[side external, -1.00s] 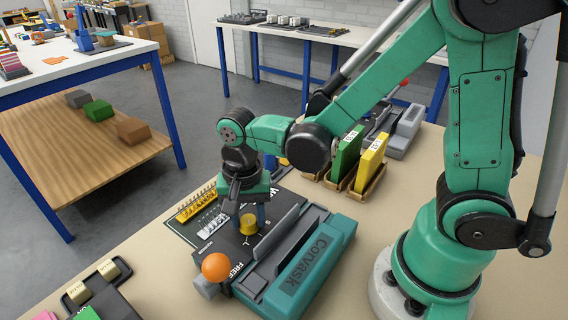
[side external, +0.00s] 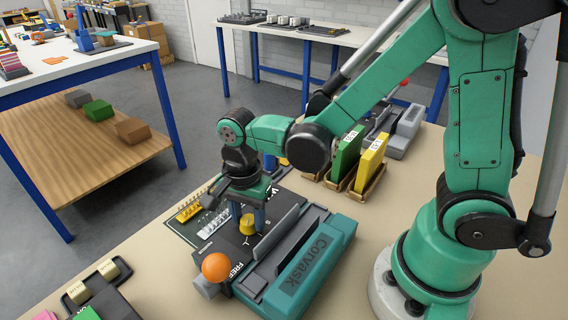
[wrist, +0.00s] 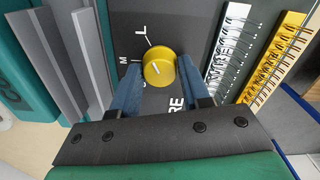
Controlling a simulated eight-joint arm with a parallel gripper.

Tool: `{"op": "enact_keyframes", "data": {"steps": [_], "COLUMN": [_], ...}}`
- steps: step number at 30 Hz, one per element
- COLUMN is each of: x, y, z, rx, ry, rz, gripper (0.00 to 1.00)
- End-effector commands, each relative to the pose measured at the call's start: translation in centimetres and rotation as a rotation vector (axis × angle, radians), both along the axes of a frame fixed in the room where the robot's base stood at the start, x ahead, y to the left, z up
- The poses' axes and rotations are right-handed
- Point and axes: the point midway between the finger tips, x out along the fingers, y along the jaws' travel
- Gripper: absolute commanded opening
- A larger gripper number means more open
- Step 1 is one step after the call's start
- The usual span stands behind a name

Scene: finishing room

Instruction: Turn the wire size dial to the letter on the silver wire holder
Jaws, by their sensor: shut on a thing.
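The wire size dial is a round yellow knob (side external: 247,225) on the dark top of a teal machine (side external: 318,262). In the wrist view the dial (wrist: 158,67) sits between the two blue fingers of my gripper (wrist: 161,80), which is shut on it. A pale line shows on the knob's top. White letters L and M stand beside it; another mark is partly hidden by the left finger. The silver wire holder (wrist: 229,48) lies right of the dial in the wrist view, beside a gold one (wrist: 272,62). The lettering on the silver holder is too small to read surely.
An orange ball-ended lever (side external: 215,267) stands at the machine's near left corner. A grey upright plate (side external: 277,236) runs close beside the dial. Green and yellow binders (side external: 370,163) stand behind the machine.

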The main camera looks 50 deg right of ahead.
Motion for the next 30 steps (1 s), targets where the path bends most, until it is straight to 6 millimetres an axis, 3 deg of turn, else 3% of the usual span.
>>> {"op": "enact_keyframes", "data": {"steps": [8, 9, 11, 12, 23, 30], "x": [0.1, 0.1, 0.0, 0.0, 0.0, 0.0], "y": [0.0, 0.0, 0.0, 0.0, 0.0, 0.0], "z": [0.0, 0.0, 0.0, 0.0, 0.4, 3.2], "rx": [0.0, 0.0, 0.0, 0.0, 0.0, 0.0], "ry": [-0.002, -0.002, -0.002, -0.002, 0.0, -0.001], "rz": [-0.002, -0.002, -0.001, -0.001, 0.0, 0.0], "gripper": [0.0, 0.52, 0.69, 0.72, 0.72, 0.72]}}
